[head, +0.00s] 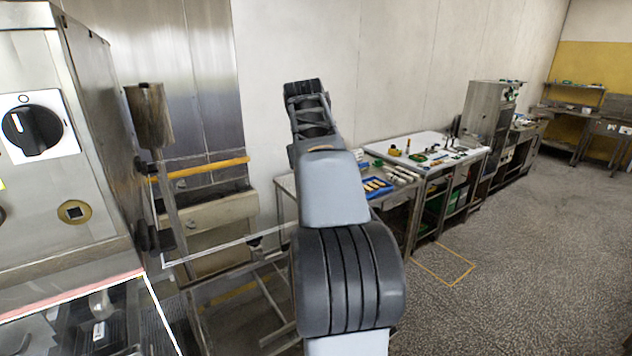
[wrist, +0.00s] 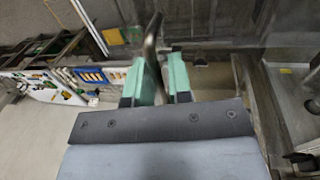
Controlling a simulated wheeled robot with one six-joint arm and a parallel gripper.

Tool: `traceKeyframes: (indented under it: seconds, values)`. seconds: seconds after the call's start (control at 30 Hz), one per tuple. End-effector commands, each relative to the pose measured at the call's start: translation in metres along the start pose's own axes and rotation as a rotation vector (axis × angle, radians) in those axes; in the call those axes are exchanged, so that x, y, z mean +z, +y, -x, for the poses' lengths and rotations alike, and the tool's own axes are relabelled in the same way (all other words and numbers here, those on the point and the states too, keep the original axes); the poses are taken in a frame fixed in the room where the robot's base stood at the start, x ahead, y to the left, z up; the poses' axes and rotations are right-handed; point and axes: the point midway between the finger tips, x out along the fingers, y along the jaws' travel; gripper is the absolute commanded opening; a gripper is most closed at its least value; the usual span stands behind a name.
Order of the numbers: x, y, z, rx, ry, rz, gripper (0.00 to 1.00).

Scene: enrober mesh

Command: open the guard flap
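A clear panel with a bright white edge and a pink-red strip (head: 75,295) is at the lower left of the head view, below the steel machine's front; it looks like the guard flap. In the wrist view, my gripper (wrist: 161,82) shows two green fingers with a narrow gap. A curved metal bar (wrist: 152,40), perhaps a handle, runs down to that gap. Whether the fingers touch it, or it passes behind them, is unclear. I cannot make out the fingers in the head view, where my arm fills the middle.
The steel machine (head: 95,130) with a black rotary knob (head: 30,130) stands at the left. A steel frame with a yellow bar (head: 205,168) is beside it. A bench (head: 415,145) with a blue tray (head: 377,187) and small items stands behind. The speckled floor at right is clear.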

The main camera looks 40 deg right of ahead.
Motion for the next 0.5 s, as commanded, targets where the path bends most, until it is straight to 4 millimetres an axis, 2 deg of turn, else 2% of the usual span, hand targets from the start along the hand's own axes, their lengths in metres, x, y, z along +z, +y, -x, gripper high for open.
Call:
traceKeyframes:
  seconds: [0.03, 0.13, 0.37, 0.5]
  values:
    - [0.0001, 0.0000, -0.0006, 0.000, -0.002, 0.000, 0.25]
    - [0.0003, 0.0001, -0.0011, -0.001, -0.004, -0.001, 0.34]
    - [0.0004, 0.0003, -0.0012, -0.001, -0.006, -0.001, 0.34]
    - [-0.0003, 0.0005, 0.0070, -0.001, -0.005, -0.001, 0.34]
